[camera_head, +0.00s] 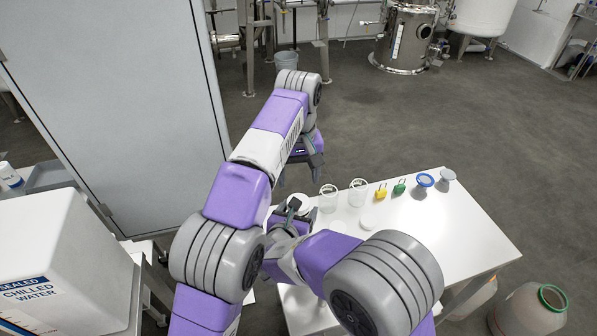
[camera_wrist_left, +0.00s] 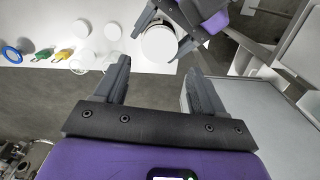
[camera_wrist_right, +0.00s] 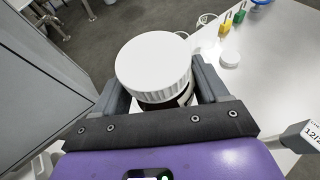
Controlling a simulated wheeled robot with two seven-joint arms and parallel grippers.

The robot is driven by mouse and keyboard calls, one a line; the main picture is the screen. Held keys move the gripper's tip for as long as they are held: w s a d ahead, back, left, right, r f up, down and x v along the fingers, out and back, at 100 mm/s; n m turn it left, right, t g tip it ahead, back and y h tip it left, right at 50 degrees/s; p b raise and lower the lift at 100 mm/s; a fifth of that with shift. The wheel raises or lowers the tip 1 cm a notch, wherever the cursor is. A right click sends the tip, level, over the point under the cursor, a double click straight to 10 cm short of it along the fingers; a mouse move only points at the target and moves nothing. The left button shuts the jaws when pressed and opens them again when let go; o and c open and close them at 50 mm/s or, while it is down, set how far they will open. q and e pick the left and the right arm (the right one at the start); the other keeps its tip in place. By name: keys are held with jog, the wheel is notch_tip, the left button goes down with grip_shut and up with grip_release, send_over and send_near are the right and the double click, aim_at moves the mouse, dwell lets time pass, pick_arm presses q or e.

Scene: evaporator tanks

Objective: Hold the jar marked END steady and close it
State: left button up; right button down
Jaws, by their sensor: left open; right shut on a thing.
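The jar's white top also shows in the left wrist view (camera_wrist_left: 158,43), near the table's edge. My left gripper (camera_wrist_left: 160,72) is open and empty, apart from the jar. In the head view the left gripper (camera_head: 300,165) hangs beyond the jar (camera_head: 298,200).
On the white table (camera_head: 450,235) stand two clear jars (camera_head: 328,197) (camera_head: 358,194), a yellow padlock (camera_head: 381,192), a green padlock (camera_head: 399,187) and a blue-rimmed item (camera_head: 424,181). A loose white disc (camera_wrist_right: 230,58) lies nearby. A grey cabinet (camera_head: 120,100) stands left.

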aim_at(299, 195)
pick_arm(q)
jog(key=shift+r+n, duration=0.3)
jog(key=shift+n, duration=0.3)
jog(key=shift+f, duration=0.15)
jog(key=shift+f, duration=3.9)
jog(key=c, duration=0.9)
jog(key=o, duration=1.2)
jog(key=shift+o, duration=0.2)
jog(key=shift+r, duration=0.15)
